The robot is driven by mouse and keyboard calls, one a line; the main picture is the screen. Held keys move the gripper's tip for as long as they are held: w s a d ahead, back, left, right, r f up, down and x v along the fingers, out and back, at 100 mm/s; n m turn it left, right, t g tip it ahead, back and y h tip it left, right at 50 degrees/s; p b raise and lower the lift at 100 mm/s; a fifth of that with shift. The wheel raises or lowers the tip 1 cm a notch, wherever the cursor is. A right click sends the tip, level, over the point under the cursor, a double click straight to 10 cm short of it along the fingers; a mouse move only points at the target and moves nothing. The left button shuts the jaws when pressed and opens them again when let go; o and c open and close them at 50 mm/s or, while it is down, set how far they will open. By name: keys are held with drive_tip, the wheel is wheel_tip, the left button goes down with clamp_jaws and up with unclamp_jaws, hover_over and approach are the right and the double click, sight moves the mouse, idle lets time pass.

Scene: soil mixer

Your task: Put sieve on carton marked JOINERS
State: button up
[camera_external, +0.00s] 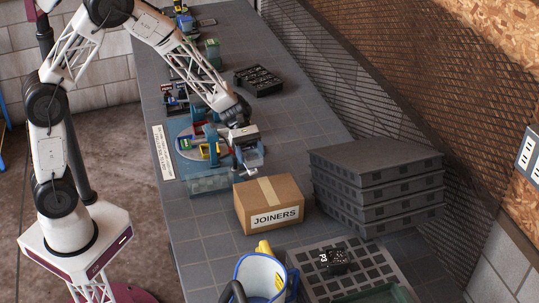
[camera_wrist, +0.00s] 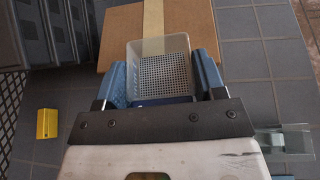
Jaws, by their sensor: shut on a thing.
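The carton marked JOINERS (camera_external: 252,206) is a closed brown box with a tape strip on the grey tiled bench. In the wrist view its top (camera_wrist: 115,32) lies just beyond my fingers. My gripper (camera_external: 253,168) is above the bench beside the far side of the carton. In the wrist view my blue fingers (camera_wrist: 164,88) are shut on the sieve (camera_wrist: 165,72), a pale square basket with a perforated floor. The sieve overlaps the carton's near edge in that view; I cannot tell its height above the carton. In the external view my gripper largely hides the sieve.
Stacked dark grey crates (camera_external: 376,185) stand right of the carton. A blue-rimmed mug (camera_external: 258,278) and grey grid tray (camera_external: 372,270) are in front. A blue mixer platform (camera_external: 190,160) with a clear box (camera_external: 208,184) is at left. A yellow block (camera_wrist: 47,123) lies on the bench.

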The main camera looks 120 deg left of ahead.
drive_tip(key=s+d+r, duration=0.1)
drive_tip(key=s+d, duration=0.1)
drive_tip(key=d, duration=0.5)
drive_tip(key=s+d+r, duration=0.1)
drive_tip(key=s+d, duration=0.1)
drive_tip(key=d, duration=0.5)
drive_tip(key=shift+d+m+g, duration=0.35)
drive_tip(key=shift+m+g, duration=0.05)
drive_tip(key=shift+w+f+h, duration=0.1)
drive_tip(key=shift+h, duration=0.2)
hover_over(268, 191)
drive_tip(key=shift+s+d+f, duration=0.1)
drive_tip(key=shift+s+f, duration=0.3)
drive_tip(key=shift+f, duration=0.35)
drive_tip(key=shift+w+a+f, duration=0.1)
drive_tip(key=shift+w+a, duration=0.15)
drive_tip(key=shift+w, duration=0.2)
drive_tip(key=shift+s+f, duration=0.1)
drive_tip(key=shift+f, duration=1.65)
drive_tip(key=shift+f, duration=0.1)
